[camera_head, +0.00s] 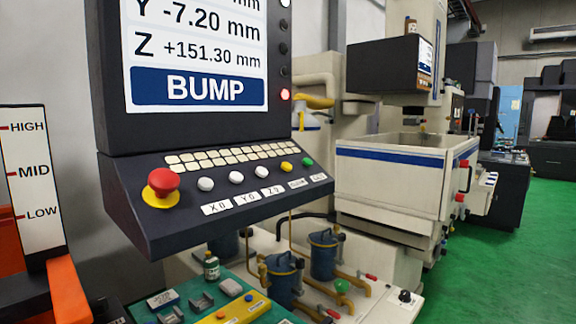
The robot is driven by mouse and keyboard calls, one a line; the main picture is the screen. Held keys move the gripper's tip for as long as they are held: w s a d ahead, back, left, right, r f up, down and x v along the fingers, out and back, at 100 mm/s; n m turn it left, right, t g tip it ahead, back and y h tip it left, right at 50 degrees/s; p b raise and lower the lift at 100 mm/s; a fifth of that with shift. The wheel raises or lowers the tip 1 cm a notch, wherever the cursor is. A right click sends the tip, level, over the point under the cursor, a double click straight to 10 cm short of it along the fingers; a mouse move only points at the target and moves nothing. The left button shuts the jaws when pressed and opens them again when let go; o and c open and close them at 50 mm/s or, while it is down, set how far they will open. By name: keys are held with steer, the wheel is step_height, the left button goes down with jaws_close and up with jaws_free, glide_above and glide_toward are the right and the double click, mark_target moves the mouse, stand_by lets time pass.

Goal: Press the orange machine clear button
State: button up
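The control panel (140,205) is dark, with a sloped lower console under a screen. A small yellow-orange button (286,167) sits in its row of round buttons, right of three white ones. A small label (297,184) below it is too small to read surely. A green button (307,162) is just to its right. A large red mushroom button (163,181) on a yellow base is at the row's left end. The screen (195,55) reads BUMP, and a red lamp (285,94) is lit beside it. My gripper is not in view.
Below the console, a green tray (228,285) holds small parts and a yellow box with buttons (232,308). Blue canisters (323,255) with pipes stand behind it. A HIGH/MID/LOW gauge (32,170) stands at left. Green floor (530,250) is open at right.

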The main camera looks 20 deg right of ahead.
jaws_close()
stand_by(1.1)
